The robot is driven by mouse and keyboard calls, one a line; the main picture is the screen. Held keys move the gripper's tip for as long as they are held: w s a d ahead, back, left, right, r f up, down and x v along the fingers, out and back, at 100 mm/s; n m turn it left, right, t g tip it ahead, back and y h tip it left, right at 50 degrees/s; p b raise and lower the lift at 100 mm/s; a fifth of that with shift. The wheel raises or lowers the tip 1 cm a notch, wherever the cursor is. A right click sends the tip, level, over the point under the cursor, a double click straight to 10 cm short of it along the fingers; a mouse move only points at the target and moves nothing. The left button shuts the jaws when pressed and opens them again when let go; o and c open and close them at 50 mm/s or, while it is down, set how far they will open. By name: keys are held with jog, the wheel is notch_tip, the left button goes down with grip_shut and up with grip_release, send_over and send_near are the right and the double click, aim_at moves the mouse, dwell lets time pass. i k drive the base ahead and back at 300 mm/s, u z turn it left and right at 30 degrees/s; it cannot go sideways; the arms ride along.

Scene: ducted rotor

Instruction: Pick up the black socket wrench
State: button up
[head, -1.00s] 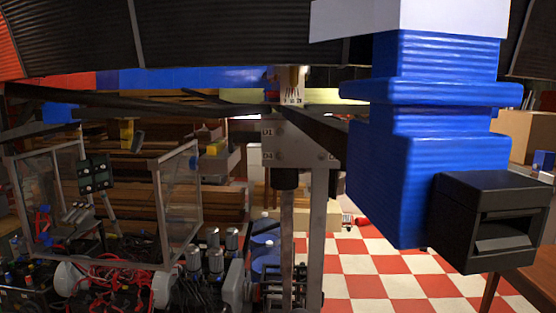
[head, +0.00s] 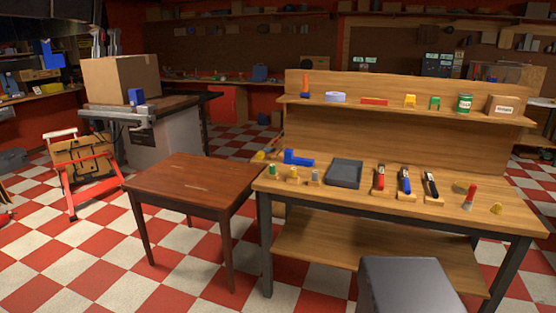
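Three slim handled tools stand in small wooden holders on the wooden workbench (head: 340,196). One is red (head: 380,178), one is blue (head: 404,181), and the rightmost is black (head: 430,184). The black one looks like the black socket wrench, with a small pale patch on it; its exact shape is too small to tell. It leans slightly in its holder, right of the blue one. My gripper is not in view.
A dark tray (head: 345,173) lies left of the tools; a red-topped item (head: 469,197) stands to their right. A shelf (head: 400,106) with small items runs behind. A brown wooden table (head: 190,184) stands left of the workbench.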

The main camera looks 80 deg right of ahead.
aim_at(429, 176)
jog(key=u, duration=0.15)
jog(key=k, duration=1.05)
jog(key=z, duration=1.85)
jog(key=k, duration=0.2)
jog(key=z, duration=2.05)
